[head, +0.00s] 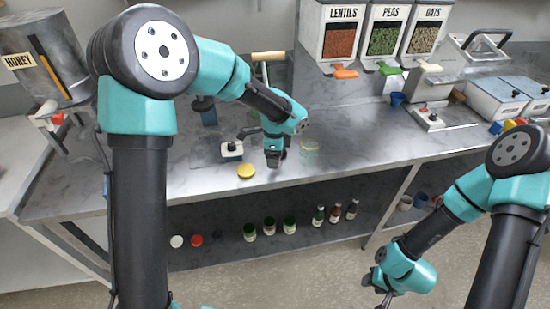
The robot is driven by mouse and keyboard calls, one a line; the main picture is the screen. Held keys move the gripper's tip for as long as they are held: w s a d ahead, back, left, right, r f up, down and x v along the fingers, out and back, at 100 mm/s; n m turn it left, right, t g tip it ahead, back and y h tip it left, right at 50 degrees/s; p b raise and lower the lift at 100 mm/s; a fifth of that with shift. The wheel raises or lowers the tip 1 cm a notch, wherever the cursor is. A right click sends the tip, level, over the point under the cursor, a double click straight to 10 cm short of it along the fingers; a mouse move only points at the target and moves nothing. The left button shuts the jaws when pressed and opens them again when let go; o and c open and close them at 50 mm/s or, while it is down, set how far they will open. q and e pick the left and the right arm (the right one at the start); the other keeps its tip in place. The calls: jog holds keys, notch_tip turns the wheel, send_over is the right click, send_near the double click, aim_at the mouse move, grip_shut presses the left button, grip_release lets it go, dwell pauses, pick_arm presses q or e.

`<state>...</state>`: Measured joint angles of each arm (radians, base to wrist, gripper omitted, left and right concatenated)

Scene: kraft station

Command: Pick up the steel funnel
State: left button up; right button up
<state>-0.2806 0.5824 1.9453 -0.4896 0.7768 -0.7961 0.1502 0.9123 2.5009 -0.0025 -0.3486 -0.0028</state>
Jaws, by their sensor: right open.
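I cannot make out a steel funnel in the head view; it may be hidden behind my arms or outside the picture. My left gripper (274,160) points down over the front part of the steel counter, between a yellow lid and a clear jar. Its fingers are small and dark, so I cannot tell whether they are open or shut. My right gripper (376,291) is open and low at the bottom right, in front of the counter and over the floor, away from any object.
The counter (400,147) holds the yellow lid (246,171), the clear jar (310,147) and a white block (231,151). Lentils, peas (385,40) and oats dispensers stand behind. A honey tank (48,62) is at left. Several bottles (269,226) stand on the lower shelf.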

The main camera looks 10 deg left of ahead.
pick_arm(q)
jog(key=shift+r, duration=0.5)
jog(key=s+d+r, duration=0.1)
jog(key=s+d, duration=0.1)
jog(key=s, duration=0.5)
jog(key=s+d+r, duration=0.1)
jog(key=s+d, duration=0.1)
jog(key=s, duration=0.6)
jog(key=shift+s, duration=0.25)
jog(key=shift+d+r, duration=0.1)
